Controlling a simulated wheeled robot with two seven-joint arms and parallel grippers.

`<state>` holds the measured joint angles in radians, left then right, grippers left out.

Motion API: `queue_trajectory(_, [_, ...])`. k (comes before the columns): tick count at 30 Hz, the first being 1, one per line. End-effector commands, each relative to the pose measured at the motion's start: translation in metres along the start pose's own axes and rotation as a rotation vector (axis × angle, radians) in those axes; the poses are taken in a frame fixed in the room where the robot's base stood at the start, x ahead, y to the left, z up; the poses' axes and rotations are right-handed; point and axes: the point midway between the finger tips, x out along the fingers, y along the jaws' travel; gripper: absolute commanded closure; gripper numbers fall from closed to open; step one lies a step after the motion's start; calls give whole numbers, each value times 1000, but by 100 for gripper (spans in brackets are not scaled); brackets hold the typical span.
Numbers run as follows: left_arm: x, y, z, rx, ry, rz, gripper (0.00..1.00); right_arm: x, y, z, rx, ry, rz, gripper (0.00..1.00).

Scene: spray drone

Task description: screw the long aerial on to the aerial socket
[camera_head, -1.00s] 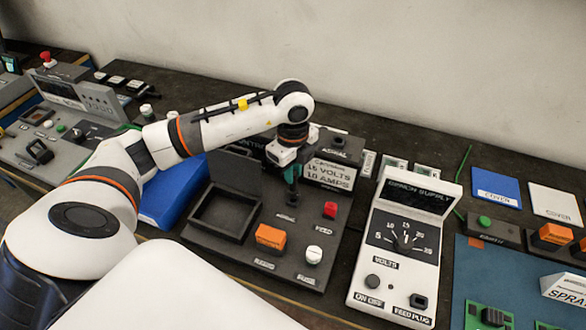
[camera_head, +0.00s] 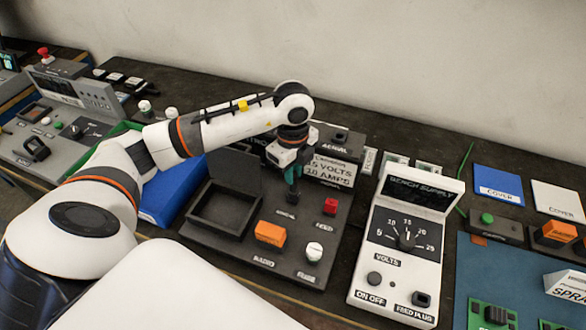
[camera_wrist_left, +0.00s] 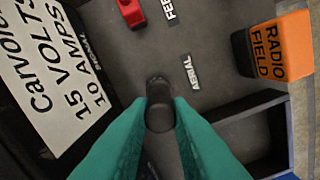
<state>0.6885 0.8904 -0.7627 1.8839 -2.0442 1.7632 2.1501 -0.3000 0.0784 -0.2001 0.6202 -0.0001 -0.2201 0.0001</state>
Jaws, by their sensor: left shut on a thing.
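My left gripper (camera_head: 292,180), with green fingers, points down over the dark control panel (camera_head: 338,212). Its fingers (camera_wrist_left: 160,112) are shut on a small black round-ended piece (camera_wrist_left: 158,90). The piece stands at the panel surface beside a small label (camera_wrist_left: 190,73) that is hard to read. I cannot tell whether it is fixed there. A thin green rod (camera_head: 466,162), possibly the long aerial, lies on the bench right of the panel, apart from my gripper. My right gripper is out of view.
The panel carries an orange block (camera_head: 270,234), a red block (camera_head: 330,206), a white knob (camera_head: 314,252) and an open tray recess (camera_head: 190,221). A white bench supply (camera_head: 392,278) stands to the right.

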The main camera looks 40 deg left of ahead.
Motion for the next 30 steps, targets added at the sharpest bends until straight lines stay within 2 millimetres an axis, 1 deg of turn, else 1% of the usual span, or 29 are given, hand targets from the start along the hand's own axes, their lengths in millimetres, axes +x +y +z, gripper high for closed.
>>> queue_trajectory(3, [4, 0, 0, 0, 0, 0, 100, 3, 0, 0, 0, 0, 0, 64])
queue_trajectory(4, [3, 0, 0, 0, 0, 0, 77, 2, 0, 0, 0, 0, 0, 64])
queue_trajectory(6, [3, 0, 0, 0, 0, 0, 66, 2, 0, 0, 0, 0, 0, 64])
queue_trajectory(8, [2, 0, 0, 0, 0, 0, 56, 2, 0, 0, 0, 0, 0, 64])
queue_trajectory(16, [2, 0, 0, 0, 0, 0, 56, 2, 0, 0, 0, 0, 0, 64])
queue_trajectory(20, [-7, 1, 0, 0, 0, 3, 56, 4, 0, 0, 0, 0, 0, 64])
queue_trajectory(23, [-22, 1, 0, 1, 1, 6, 56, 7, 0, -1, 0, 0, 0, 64])
queue_trajectory(30, [-74, 2, 0, 0, 0, 7, 56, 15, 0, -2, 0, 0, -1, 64])
